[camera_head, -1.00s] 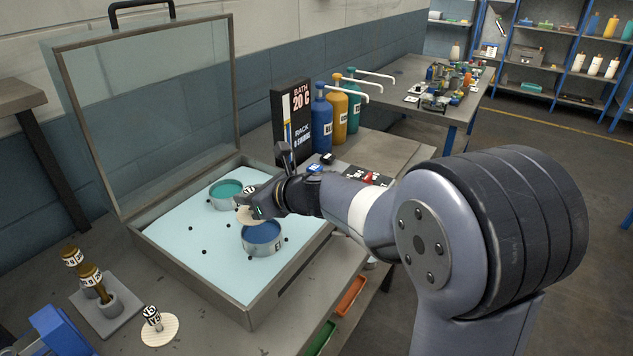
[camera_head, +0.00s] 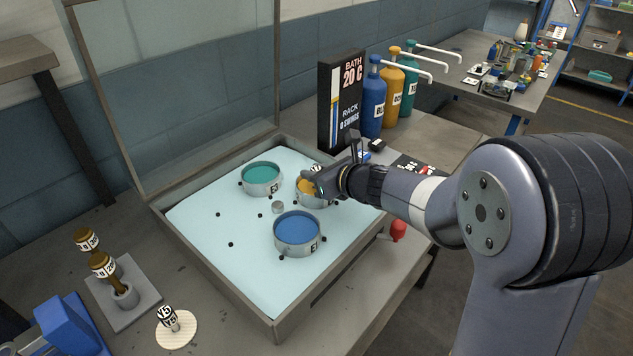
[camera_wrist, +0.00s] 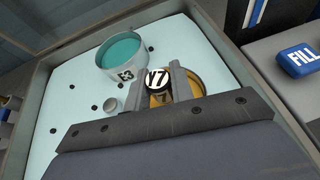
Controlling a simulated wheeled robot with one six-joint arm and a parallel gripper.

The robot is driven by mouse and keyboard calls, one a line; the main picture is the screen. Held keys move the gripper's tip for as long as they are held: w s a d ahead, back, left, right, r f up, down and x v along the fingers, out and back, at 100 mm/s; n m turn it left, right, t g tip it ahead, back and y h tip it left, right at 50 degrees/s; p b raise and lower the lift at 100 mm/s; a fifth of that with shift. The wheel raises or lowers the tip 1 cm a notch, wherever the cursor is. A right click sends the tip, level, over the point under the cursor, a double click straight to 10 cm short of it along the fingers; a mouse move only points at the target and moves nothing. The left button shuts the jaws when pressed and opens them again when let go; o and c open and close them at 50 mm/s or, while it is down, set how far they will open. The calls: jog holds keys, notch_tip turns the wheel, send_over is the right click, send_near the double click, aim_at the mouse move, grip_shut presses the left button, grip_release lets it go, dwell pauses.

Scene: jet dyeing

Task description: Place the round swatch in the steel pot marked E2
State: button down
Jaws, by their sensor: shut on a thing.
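My gripper (camera_head: 316,178) is shut on a dark-capped stem tagged Y7 (camera_wrist: 157,78), held over a steel pot of yellow liquid (camera_head: 306,199). The round swatch at the stem's lower end is hidden, so I cannot tell whether it is in the liquid. The yellow pot's mark is not readable. A steel pot of teal liquid (camera_head: 261,178), marked E3 in the wrist view (camera_wrist: 124,54), stands behind and left. A steel pot of blue liquid (camera_head: 298,232) stands in front; its mark is too small to read surely.
The pots stand on a pale bath bed with small black pegs and a grey knob (camera_head: 278,207). The raised glass lid stands behind. A round swatch tagged Y5 (camera_head: 176,329) lies front left. A bath display (camera_head: 341,100) and pump bottles (camera_head: 373,103) stand behind my arm.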

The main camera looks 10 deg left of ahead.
jog(key=shift+f, duration=0.9)
jog(key=shift+f+b, duration=0.2)
jog(key=shift+b, duration=0.1)
jog(key=c, duration=1.5)
grip_release()
jog(key=shift+r+p, duration=0.3)
jog(key=v, duration=1.1)
jog(key=shift+s+d, duration=0.25)
jog(key=shift+d, duration=0.05)
jog(key=shift+r, duration=0.15)
